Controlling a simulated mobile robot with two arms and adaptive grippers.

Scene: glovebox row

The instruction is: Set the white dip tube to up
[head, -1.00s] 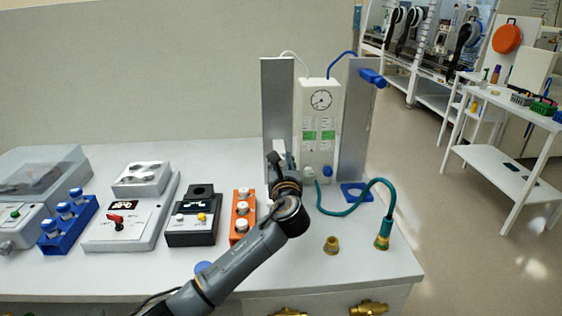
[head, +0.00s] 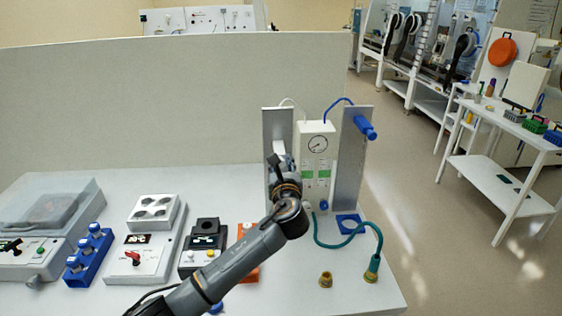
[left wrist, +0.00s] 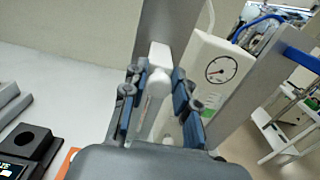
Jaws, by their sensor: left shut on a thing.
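The white dip tube (left wrist: 157,62) has a blocky white head and a thin stem running down between my fingers in the left wrist view. Its head (head: 278,146) also shows in the head view, in front of the left grey upright plate (head: 277,120). My left gripper (left wrist: 155,105) is shut on it, with a blue-grey finger on each side. In the head view my left gripper (head: 283,165) hides the tube's lower part. The white gauge box (head: 318,145) stands just to the right. My right gripper is not in view.
A blue dip tube (head: 365,127) sits high at the right grey plate (head: 350,160). A teal hose (head: 345,242) and brass fitting (head: 326,280) lie in front.

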